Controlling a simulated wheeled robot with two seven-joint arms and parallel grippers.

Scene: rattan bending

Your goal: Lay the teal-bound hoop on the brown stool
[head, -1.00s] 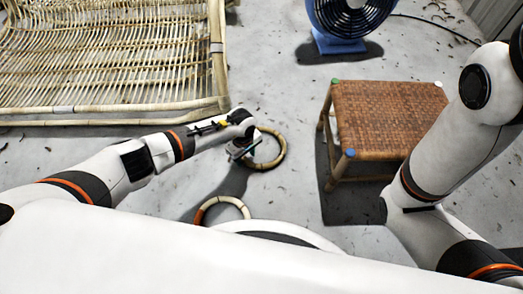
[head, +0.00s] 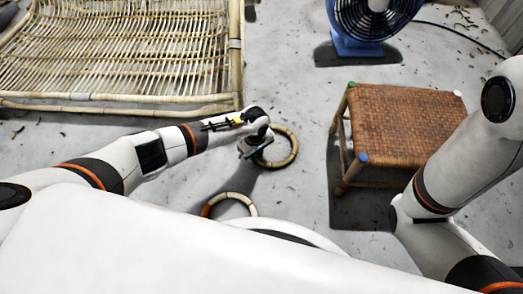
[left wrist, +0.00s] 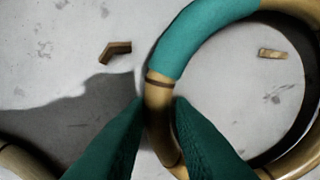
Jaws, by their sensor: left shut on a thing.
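The teal-bound hoop (head: 294,147) is a pale rattan ring in the head view, left of the stool. In the left wrist view its teal binding (left wrist: 205,32) runs along the upper left of the ring. My left gripper (left wrist: 160,112) has its green fingers shut on bare rattan just below the binding. In the head view my left gripper (head: 256,150) is at the ring's left side. How high the hoop is above the floor is hard to tell. The brown stool (head: 410,122) has a woven seat with coloured corner caps. My right gripper is out of view.
An orange-bound hoop (head: 208,209) lies on the floor near my body, partly hidden. A rattan rack (head: 150,98) stands at upper left and a blue fan (head: 355,45) behind the stool. Small scraps litter the floor. Bare floor lies between hoop and stool.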

